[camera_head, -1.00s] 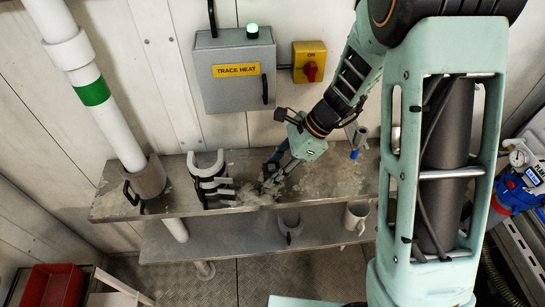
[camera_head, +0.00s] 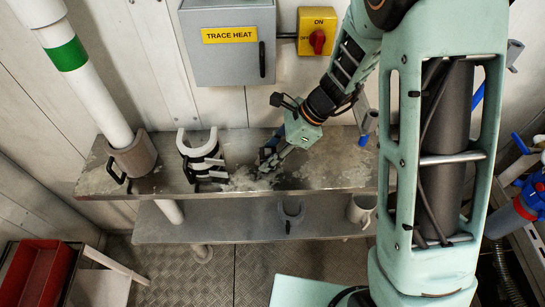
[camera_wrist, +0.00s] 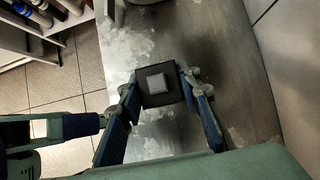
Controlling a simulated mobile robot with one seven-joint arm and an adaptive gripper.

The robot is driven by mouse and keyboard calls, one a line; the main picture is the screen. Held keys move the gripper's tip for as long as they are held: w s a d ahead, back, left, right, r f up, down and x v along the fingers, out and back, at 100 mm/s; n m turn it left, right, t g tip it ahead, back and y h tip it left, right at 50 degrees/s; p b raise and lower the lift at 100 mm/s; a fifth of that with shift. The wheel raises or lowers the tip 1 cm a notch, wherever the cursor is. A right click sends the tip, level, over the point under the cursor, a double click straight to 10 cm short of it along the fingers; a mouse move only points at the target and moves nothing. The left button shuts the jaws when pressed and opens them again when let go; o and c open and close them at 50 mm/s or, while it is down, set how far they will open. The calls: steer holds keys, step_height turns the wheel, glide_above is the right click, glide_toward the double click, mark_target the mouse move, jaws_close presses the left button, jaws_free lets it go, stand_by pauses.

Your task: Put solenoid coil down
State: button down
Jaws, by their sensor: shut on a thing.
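My gripper (camera_head: 272,160) is at the upper metal shelf (camera_head: 325,165), near its middle. In the wrist view my gripper (camera_wrist: 160,100) has its two blue fingers on either side of a dark square block with a light grey centre, the solenoid coil (camera_wrist: 156,86). The fingers are shut on it. The coil is over or on the stained shelf top (camera_wrist: 225,75); I cannot tell if it touches. In the head view the coil is mostly hidden by the fingers.
A stack of grey and black U-shaped clamps (camera_head: 203,158) stands left of my gripper. A brown cuff (camera_head: 135,155) surrounds a white pipe (camera_head: 95,85) farther left. A grey TRACE HEAT box (camera_head: 230,45) hangs behind. The shelf right of my gripper is largely clear.

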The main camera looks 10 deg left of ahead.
steer(key=shift+w+f, duration=0.2)
steer(key=shift+w, duration=0.3)
steer(key=shift+s+a, duration=0.1)
steer(key=shift+f, duration=0.2)
steer(key=c, duration=1.4)
jaws_free()
steer(key=shift+r, duration=0.1)
